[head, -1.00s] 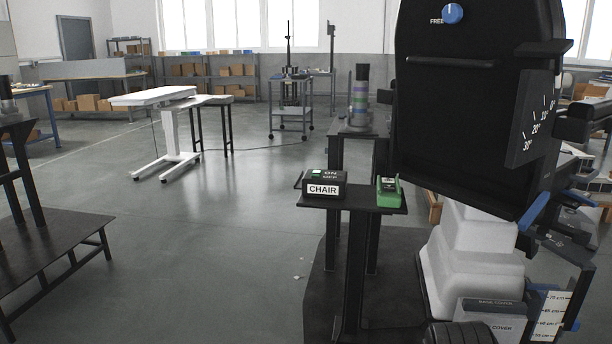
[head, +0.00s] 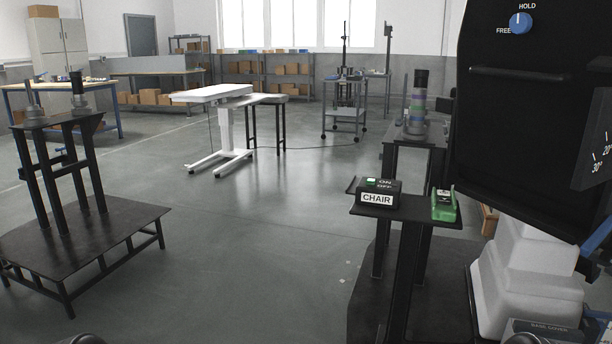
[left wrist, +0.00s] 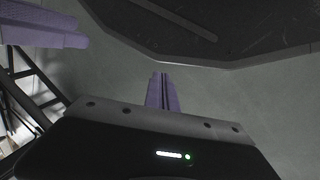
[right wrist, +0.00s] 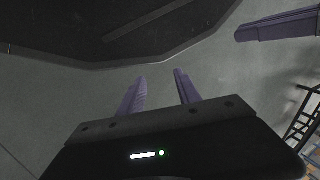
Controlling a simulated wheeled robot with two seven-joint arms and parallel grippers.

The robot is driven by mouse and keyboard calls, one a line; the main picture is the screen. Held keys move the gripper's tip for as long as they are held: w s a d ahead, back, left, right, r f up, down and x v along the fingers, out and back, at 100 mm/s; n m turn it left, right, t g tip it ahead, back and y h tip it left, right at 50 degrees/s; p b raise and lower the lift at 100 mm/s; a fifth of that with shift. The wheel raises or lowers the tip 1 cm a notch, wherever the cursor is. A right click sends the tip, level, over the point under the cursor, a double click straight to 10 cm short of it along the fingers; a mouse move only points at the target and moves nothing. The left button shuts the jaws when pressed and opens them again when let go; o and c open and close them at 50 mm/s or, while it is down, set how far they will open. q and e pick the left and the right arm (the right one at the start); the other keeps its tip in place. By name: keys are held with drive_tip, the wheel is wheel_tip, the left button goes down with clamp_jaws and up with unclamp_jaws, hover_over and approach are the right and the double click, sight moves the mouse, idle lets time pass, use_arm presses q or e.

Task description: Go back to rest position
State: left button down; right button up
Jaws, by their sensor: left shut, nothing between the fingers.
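My left gripper (left wrist: 162,90) shows in the left wrist view with its two purple fingers together and nothing between them. My right gripper (right wrist: 158,84) shows in the right wrist view with its purple fingers spread apart and nothing between them. Both point over the grey floor beside a dark flat edge. One purple finger of the other gripper (left wrist: 40,32) shows at the upper left of the left wrist view. In the head view neither gripper is visible; only small dark rounded parts of my own arms show at the bottom edge.
A shelf holds the CHAIR switch box (head: 378,192) and a green device (head: 444,206). A black platform (head: 90,250) stands left, a white lift table (head: 212,94) farther back. Floor between is clear.

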use_arm(q)
wheel_tip(320, 180, up, 27)
drive_tip(key=s+d+p, duration=0.1)
drive_tip(key=p, duration=2.3)
drive_tip(key=shift+s+d+p, duration=0.35)
drive_tip(key=shift+d, duration=0.05)
